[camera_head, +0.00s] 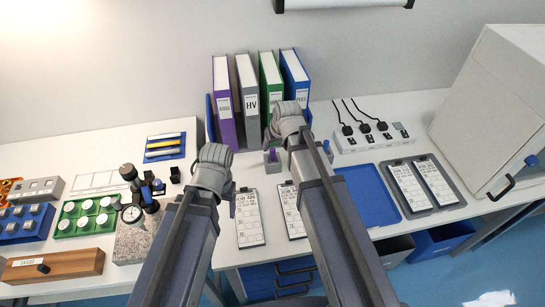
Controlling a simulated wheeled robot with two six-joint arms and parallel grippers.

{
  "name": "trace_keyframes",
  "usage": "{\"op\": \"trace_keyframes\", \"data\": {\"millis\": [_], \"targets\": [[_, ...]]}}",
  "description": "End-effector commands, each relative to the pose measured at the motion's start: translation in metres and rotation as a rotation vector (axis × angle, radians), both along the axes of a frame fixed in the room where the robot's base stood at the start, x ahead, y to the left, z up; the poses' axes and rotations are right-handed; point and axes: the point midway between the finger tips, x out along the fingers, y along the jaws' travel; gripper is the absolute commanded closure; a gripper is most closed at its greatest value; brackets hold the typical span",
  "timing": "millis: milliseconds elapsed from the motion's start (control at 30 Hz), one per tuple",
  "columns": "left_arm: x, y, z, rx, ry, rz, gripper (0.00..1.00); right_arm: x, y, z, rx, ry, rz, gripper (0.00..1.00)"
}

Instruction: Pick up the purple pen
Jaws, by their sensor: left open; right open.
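A small purple upright thing, likely the purple pen (272,153), stands in a small grey holder (272,167) on the table in front of the binders. My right gripper (287,122) is above and just right of it; its arm hides part of the table there. My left gripper (218,178) is further left and nearer, over the table's front part. Both are open, with their fingers mostly hidden by my own wrists. I see nothing held in either.
Binders (247,100) stand behind the holder. A blue tray (368,196), clipboards (424,184) and a power strip (374,138) are on the right. A dial gauge stand (138,205) and a green tray (87,216) are on the left.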

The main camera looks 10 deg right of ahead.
Motion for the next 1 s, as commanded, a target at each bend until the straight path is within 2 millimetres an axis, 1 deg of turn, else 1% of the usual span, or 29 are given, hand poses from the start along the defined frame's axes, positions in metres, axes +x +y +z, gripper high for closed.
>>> {"op": "trace_keyframes", "data": {"millis": [33,133,333,467,800,900,1000], "targets": [[0.0,0.0,-0.009,0.0,0.0,0.0,0.31,0.003,0.001,-0.01,0.0,0.001,0.0,0.38],[0.0,0.0,-0.018,0.0,0.0,0.0,0.31,0.006,0.001,-0.018,0.0,0.001,0.0,0.38],[0.0,0.0,-0.018,0.0,0.0,0.0,0.31,0.007,0.001,-0.018,0.0,0.002,0.0,0.38],[0.0,0.0,-0.026,0.0,0.0,0.0,0.31,0.008,0.001,-0.026,0.0,0.002,0.0,0.38],[0.0,0.0,-0.065,0.0,0.0,0.0,0.31,0.022,0.002,-0.065,0.0,0.002,0.0,0.38],[0.0,0.0,-0.068,0.0,0.0,0.0,0.31,0.024,0.002,-0.068,0.0,0.002,0.0,0.38],[0.0,0.0,-0.067,0.0,0.0,0.0,0.31,0.024,0.002,-0.067,0.0,0.002,0.0,0.38]]}}
